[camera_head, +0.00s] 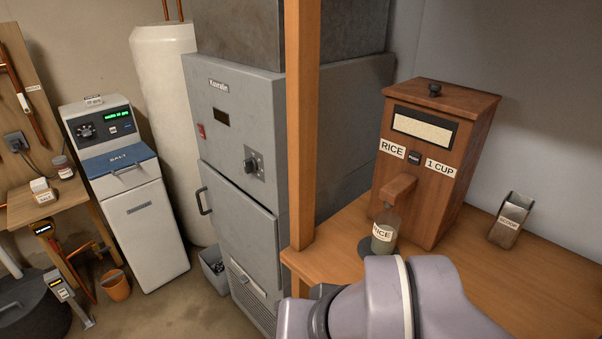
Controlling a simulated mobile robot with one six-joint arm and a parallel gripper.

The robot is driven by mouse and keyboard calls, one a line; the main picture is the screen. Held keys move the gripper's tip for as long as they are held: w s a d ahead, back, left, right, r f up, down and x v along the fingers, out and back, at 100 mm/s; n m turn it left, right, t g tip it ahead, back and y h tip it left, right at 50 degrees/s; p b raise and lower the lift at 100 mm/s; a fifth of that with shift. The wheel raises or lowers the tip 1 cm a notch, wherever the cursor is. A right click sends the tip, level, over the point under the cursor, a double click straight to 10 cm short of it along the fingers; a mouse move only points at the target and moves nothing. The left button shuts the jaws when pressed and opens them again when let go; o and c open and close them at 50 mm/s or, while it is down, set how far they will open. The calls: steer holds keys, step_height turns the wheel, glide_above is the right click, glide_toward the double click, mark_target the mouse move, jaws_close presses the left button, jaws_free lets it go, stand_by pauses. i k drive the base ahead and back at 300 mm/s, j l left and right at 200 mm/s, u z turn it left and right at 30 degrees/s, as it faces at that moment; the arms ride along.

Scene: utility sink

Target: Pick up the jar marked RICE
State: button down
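The jar marked RICE (384,233) is a small clear jar with a pale label. It stands upright on the wooden shelf, under the spout of the wooden rice dispenser (420,205). The dispenser carries a RICE label, a dark button and a 1 CUP label. My arm's grey-purple links rise from the bottom edge, in front of and below the jar. They overlap the area just below the jar's base. My gripper's fingers cannot be made out, and whether anything touches the jar is not clear.
A wooden post (302,130) rises at the shelf's left end. A metal scoop holder (511,220) stands right of the dispenser, with bare shelf (480,260) between. A grey furnace cabinet (235,150), a white salt unit (130,200) and an orange bucket (115,285) are at left.

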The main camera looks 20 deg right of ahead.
mark_target(386, 224)
steer(key=j+z, duration=0.15)
steer(key=z, duration=0.3)
steer(key=i+j+z, duration=0.1)
steer(key=z, duration=0.3)
steer(key=j+z, duration=0.3)
steer(key=z, duration=0.15)
steer(key=j+z, duration=0.15)
steer(key=z, duration=0.3)
steer(key=j+z, duration=0.2)
steer(key=z, duration=0.25)
steer(key=k+l, duration=0.05)
